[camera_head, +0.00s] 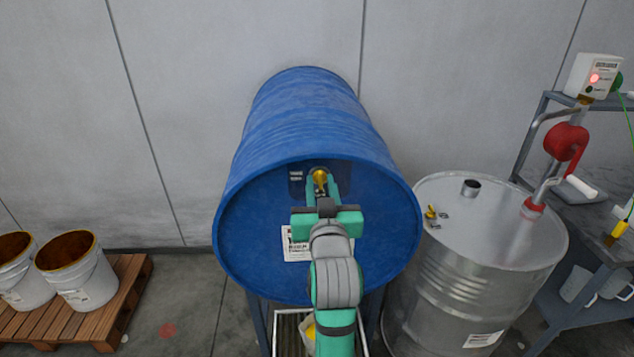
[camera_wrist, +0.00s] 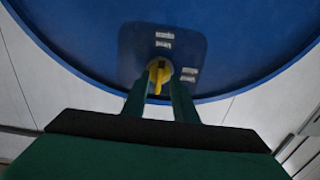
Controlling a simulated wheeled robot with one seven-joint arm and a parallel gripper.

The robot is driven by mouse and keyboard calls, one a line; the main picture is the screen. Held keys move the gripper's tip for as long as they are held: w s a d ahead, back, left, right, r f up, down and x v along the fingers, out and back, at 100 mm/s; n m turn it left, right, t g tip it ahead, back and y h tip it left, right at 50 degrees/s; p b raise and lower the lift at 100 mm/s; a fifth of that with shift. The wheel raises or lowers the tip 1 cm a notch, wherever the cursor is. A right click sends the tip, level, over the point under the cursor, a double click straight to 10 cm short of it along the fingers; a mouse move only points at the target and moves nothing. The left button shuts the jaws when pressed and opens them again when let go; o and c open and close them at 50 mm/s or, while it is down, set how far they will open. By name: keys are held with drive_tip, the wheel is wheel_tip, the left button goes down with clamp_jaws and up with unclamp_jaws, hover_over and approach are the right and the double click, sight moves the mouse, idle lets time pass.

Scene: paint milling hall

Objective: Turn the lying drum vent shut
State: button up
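The blue drum (camera_head: 255,215) lies on its side on a stand, its round end facing me. Its brass-yellow vent (camera_head: 320,176) sits near the top of that end. In the wrist view the vent (camera_wrist: 158,72) has a yellow handle pointing roughly up and down the picture, slightly tilted, in front of a round collar. My gripper (camera_head: 320,188) is at the vent. In the wrist view its two green fingers (camera_wrist: 159,92) are apart, one on each side of the handle, with gaps showing. Small white labels (camera_wrist: 164,40) with unreadable marks are beside the vent.
A steel drum (camera_head: 475,260) with a red-handled pump stands close at right. A metal bench (camera_head: 590,220) is beyond it. Two white buckets (camera_head: 75,270) stand on a wooden pallet (camera_head: 125,290) at left. A tray (camera_head: 290,335) lies below the blue drum. A wall is behind.

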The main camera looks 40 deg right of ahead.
drive_tip(key=shift+d, duration=0.1)
clamp_jaws()
drive_tip(key=shift+w, duration=0.1)
